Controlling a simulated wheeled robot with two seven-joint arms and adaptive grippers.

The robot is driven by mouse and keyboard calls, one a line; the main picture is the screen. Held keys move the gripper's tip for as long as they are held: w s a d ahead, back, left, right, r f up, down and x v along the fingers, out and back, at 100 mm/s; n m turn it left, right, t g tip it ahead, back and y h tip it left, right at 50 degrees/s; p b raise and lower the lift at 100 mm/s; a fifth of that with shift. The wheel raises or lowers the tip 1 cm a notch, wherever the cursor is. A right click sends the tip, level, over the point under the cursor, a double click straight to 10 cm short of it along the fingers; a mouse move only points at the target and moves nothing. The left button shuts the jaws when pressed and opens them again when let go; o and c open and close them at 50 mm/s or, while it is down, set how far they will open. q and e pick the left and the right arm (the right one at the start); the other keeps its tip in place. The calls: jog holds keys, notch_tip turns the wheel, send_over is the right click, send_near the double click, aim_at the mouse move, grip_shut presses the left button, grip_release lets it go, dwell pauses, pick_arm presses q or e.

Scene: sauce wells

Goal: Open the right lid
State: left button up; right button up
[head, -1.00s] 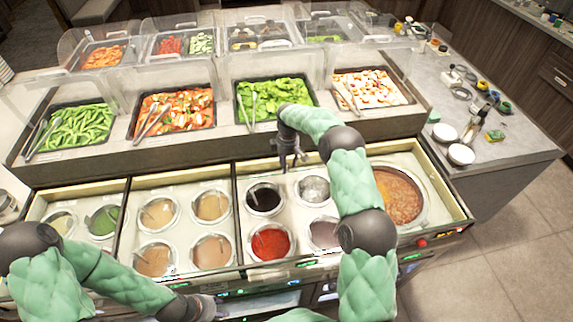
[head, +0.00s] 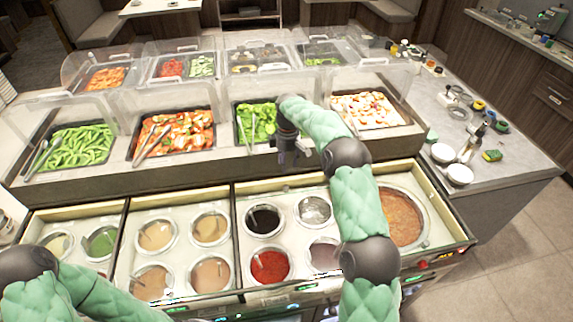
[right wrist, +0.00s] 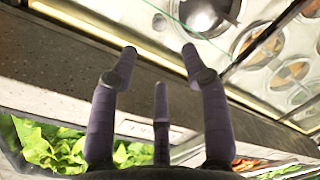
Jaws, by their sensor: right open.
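My right gripper (head: 292,158) is open and empty, above the front ledge behind the sauce wells. In the right wrist view its spread fingers (right wrist: 160,68) point toward the wells, with nothing between them. The right well section (head: 228,222) holds a black sauce (head: 263,221), a silvery well (head: 313,210), a red sauce (head: 270,266) and a large brown pot (head: 401,217). A thin curved greenish edge (right wrist: 183,25) over the wells in the right wrist view looks like a clear lid's edge. I cannot tell whether it is shut. My left gripper is out of view.
Behind the wells stand trays of green beans (head: 80,147), red salad (head: 180,133), leafy greens (head: 258,122) and pale chunks (head: 365,110), with clear raised covers. Tongs lie in the trays. White bowls (head: 459,174) stand on the right counter. My right arm crosses the right section.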

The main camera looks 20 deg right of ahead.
jog(key=shift+s, duration=0.1)
jog(key=c, duration=0.7)
jog(key=s+n+h+b, duration=0.1)
jog(key=s+d+f+n+h+b, duration=0.1)
jog(key=n+h, duration=0.1)
jog(key=s+d+f+n+t+h+b, duration=0.1)
jog(key=b, duration=0.1)
jog(key=shift+s+d+h, duration=0.2)
jog(key=shift+s+h, duration=0.05)
jog(key=shift+h, duration=0.05)
grip_shut()
jog(key=s+a+f+n+t+y+b, duration=0.1)
jog(key=s+a+f+n+t+b, duration=0.3)
jog(key=a+n, duration=0.45)
jog(key=s+a+f+n+t+y+b, duration=0.15)
jog(key=s+a+n+t+b, duration=0.4)
jog(key=n, duration=0.55)
jog(key=r+b+x, duration=0.1)
jog(key=x, duration=1.1)
jog(key=shift+w+d+h+b, duration=0.3)
jog(key=shift+w+h+b, duration=0.05)
jog(key=shift+h, duration=0.1)
